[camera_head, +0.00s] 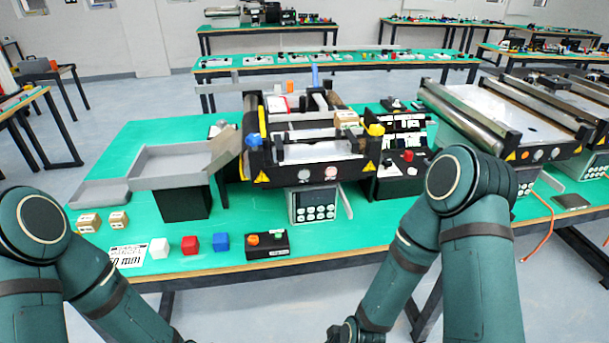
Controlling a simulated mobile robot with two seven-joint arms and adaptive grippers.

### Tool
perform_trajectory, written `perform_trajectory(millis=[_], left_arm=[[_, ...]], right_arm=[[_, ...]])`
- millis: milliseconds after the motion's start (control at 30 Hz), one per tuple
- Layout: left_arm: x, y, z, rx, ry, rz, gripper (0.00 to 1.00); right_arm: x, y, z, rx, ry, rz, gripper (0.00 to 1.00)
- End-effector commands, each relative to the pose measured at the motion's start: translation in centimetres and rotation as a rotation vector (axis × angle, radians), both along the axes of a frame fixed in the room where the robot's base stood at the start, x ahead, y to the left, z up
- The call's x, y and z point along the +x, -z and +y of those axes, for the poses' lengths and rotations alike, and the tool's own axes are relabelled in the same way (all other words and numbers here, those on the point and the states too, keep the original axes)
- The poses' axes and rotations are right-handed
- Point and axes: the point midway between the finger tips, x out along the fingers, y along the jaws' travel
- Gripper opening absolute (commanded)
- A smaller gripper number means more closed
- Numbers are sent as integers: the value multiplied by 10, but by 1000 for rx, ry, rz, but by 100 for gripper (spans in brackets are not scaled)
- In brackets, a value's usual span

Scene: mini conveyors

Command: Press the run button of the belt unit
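The belt unit (311,158) stands on the green table in the middle of the camera_head view. Its front panel carries a grey round button (305,173) and a reddish round button (330,172). A grey keypad box (314,206) with several round keys is below the panel. Which button is the run button cannot be read. My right gripper (345,332) shows only as a dark part at the bottom edge, away from all buttons; its fingers cannot be made out. My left gripper is below the frame.
Grey trays (165,162) stand left of the unit. A black box with a red button (408,156) is to its right, before another conveyor (500,105). Green tabletop is clear between cubes and unit.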

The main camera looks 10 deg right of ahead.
Motion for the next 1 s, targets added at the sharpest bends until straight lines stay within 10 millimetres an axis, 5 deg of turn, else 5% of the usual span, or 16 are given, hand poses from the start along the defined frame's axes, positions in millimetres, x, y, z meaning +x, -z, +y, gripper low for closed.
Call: perform_trajectory(millis=[67,200,1000], left_arm=[[0,0,0,0,0,0,49],[0,0,0,0,0,0,0],[0,0,0,0,0,0,0]], right_arm=[[0,0,0,0,0,0,47],[0,0,0,0,0,0,47],[0,0,0,0,0,0,47]])
